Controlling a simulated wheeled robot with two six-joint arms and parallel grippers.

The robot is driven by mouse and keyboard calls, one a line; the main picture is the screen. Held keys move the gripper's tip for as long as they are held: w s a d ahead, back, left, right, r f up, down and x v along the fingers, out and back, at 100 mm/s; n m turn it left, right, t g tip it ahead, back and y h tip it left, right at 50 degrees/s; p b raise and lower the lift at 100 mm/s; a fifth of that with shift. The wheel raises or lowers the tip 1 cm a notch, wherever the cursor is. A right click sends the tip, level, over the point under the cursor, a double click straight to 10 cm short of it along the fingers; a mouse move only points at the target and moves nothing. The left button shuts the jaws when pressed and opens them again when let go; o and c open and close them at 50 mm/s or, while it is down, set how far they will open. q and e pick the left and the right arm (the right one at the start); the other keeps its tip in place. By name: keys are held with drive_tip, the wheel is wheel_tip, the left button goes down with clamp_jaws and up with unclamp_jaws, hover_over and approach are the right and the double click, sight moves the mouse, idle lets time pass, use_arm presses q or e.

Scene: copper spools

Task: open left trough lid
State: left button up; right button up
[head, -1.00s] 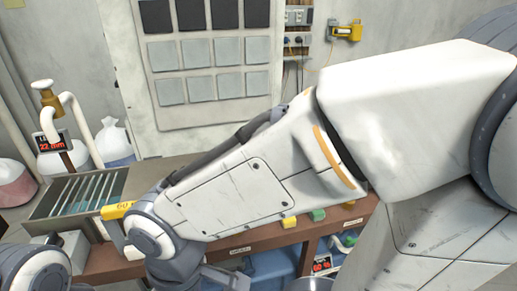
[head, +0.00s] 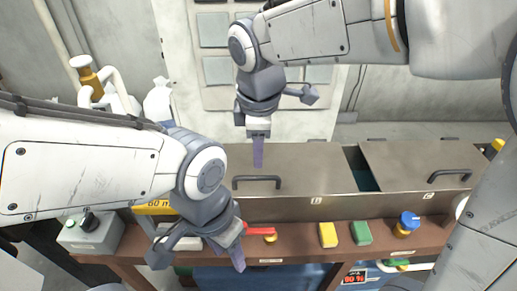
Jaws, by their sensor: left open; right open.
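The left trough lid (head: 315,178) is a flat grey-brown metal plate lying shut on the trough (head: 300,208), with a dark bar handle (head: 257,180) near its front edge. My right gripper (head: 258,155) points down over this lid, its purple fingertips just above and behind the handle in the picture. It is open and empty; its fingers overlap, so the gap is hidden. My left gripper (head: 236,256) is low, in front of the bench shelf, open and empty, seen nearly edge-on. I cannot tell whether it touches anything.
The right lid (head: 420,160) has its own handle (head: 449,174); teal liquid (head: 364,180) shows between the lids. A red valve lever (head: 260,231), yellow block (head: 328,235), green block (head: 361,232) and blue knob (head: 409,220) line the front ledge. A grey switch box (head: 92,232) stands left.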

sight(258, 178)
drive_tip(key=f, duration=0.3)
drive_tip(key=w+f, duration=0.1)
drive_tip(key=f, duration=0.2)
drive_tip(key=w+f, duration=0.1)
drive_tip(key=f, duration=0.3)
drive_tip(key=shift+w, duration=0.15)
clamp_jaws()
drive_tip(key=shift+r, duration=0.1)
idle(1.0)
